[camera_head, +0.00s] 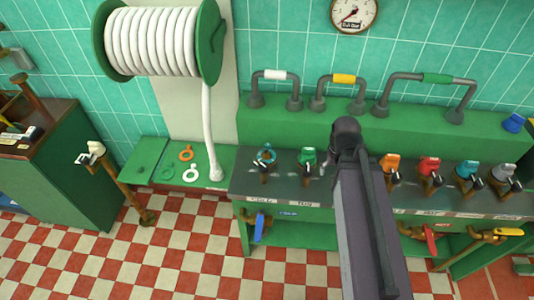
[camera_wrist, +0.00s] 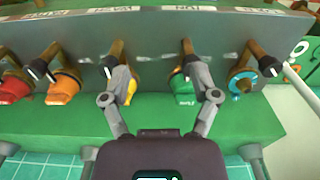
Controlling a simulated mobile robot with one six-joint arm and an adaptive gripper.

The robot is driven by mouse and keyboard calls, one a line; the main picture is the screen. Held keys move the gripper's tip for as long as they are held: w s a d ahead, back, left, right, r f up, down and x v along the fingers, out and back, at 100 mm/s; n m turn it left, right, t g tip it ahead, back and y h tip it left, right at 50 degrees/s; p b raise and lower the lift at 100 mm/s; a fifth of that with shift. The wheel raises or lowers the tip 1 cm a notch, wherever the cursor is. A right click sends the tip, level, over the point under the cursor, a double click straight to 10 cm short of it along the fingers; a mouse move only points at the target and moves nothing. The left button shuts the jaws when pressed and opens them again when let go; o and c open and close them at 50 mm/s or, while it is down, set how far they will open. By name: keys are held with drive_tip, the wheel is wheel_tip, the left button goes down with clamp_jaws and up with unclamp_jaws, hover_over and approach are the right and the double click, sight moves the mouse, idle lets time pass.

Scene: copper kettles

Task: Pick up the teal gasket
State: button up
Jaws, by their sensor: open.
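A teal ring, which looks like the teal gasket (camera_head: 265,155), is at the leftmost tap of the dark counter in the head view. In the wrist view the teal ring (camera_wrist: 242,83) is at the right, around or against that tap; I cannot tell which. My gripper (camera_wrist: 158,78) is open and empty, with its fingers apart near the yellow tap (camera_wrist: 127,90) and the green tap (camera_wrist: 183,88). The teal ring lies outside the fingers, to the right in the wrist view. In the head view my arm hides most of the gripper.
An orange ring (camera_head: 186,153), a white ring (camera_head: 190,174) and a green ring (camera_head: 167,172) lie on the low green shelf (camera_head: 150,150) at left. Orange (camera_head: 390,165) and red (camera_head: 429,166) taps stand to the right.

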drive_tip(key=w+a+f+n+t+b, duration=0.1)
drive_tip(key=w+a+t+b, duration=0.1)
drive_tip(key=w+a, duration=0.8)
drive_tip(key=w+a+f+n+t+y+b, duration=0.1)
drive_tip(key=w+a+f+t+b, duration=0.1)
drive_tip(key=w+a, duration=0.8)
drive_tip(key=shift+a+f+n+b, duration=0.25)
drive_tip(key=shift+a+n+b, duration=0.1)
drive_tip(key=shift+a, duration=0.4)
drive_tip(key=b, duration=0.7)
approach(268, 144)
wheel_tip(268, 144, down, 3)
drive_tip(key=shift+w+a+r, duration=0.1)
drive_tip(key=shift+w+a, duration=0.05)
drive_tip(key=shift+a, duration=0.05)
drive_tip(key=shift+w+f+b, duration=0.25)
drive_tip(key=shift+f+b, duration=0.25)
drive_tip(key=shift+b+x, duration=2.35)
drive_tip(key=shift+x, duration=0.25)
drive_tip(key=shift+w+r, duration=0.1)
drive_tip(key=shift+w, duration=0.05)
drive_tip(key=shift+c, duration=0.2)
